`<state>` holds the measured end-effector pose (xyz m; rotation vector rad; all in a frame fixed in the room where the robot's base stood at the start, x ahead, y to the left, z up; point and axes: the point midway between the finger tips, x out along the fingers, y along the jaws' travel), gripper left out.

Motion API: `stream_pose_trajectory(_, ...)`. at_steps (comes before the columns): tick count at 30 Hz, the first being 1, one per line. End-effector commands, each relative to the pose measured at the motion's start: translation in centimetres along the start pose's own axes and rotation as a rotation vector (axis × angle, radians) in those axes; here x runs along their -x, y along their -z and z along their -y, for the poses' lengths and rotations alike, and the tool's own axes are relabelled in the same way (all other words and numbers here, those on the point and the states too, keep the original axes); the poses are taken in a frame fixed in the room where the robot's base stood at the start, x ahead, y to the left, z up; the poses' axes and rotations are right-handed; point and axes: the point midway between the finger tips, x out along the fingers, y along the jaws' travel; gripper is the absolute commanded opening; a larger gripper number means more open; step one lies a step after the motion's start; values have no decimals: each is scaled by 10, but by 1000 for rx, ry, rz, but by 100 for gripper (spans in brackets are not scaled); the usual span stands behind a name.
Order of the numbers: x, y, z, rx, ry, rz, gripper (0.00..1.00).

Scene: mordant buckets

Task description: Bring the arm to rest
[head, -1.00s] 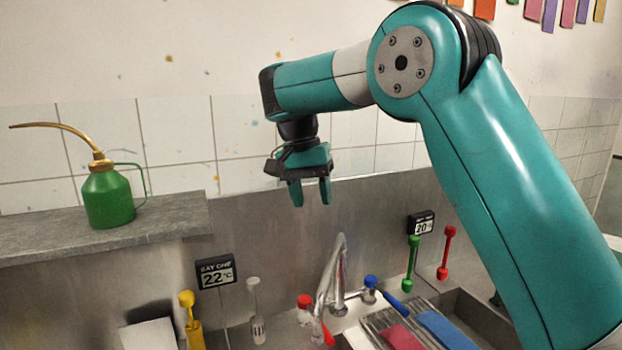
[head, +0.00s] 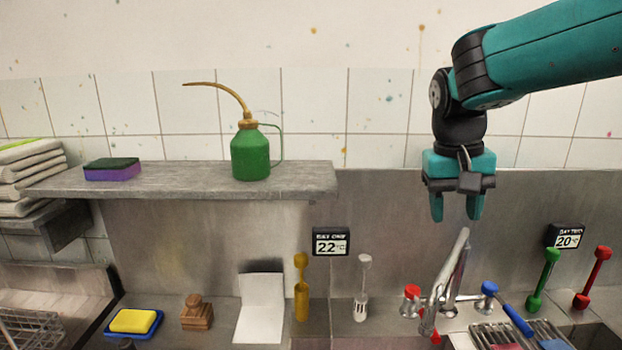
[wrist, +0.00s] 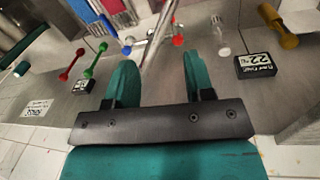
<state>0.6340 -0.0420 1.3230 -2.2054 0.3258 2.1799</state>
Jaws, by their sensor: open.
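My gripper (head: 456,207) is teal and black and hangs pointing down in the head view, in front of the steel backsplash and above the metal faucet (head: 452,270). Its two fingers are apart with nothing between them. In the wrist view my gripper (wrist: 158,85) also shows open and empty, with the faucet (wrist: 157,38) beyond the fingertips. My arm reaches in from the upper right of the head view.
A green oil can (head: 250,155) and a sponge (head: 112,169) stand on the grey shelf (head: 310,180). Temperature displays (head: 331,241) (head: 565,236) are on the backsplash. Yellow, white, green (head: 543,280) and red (head: 594,278) tools stand below. The wall around the gripper is clear.

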Motion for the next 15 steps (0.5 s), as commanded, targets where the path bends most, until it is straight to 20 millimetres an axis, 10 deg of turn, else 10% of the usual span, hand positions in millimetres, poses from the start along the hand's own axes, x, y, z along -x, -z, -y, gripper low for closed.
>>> stream_pose_trajectory(15, -90, -229, 57, 728, 451, -112, 48)
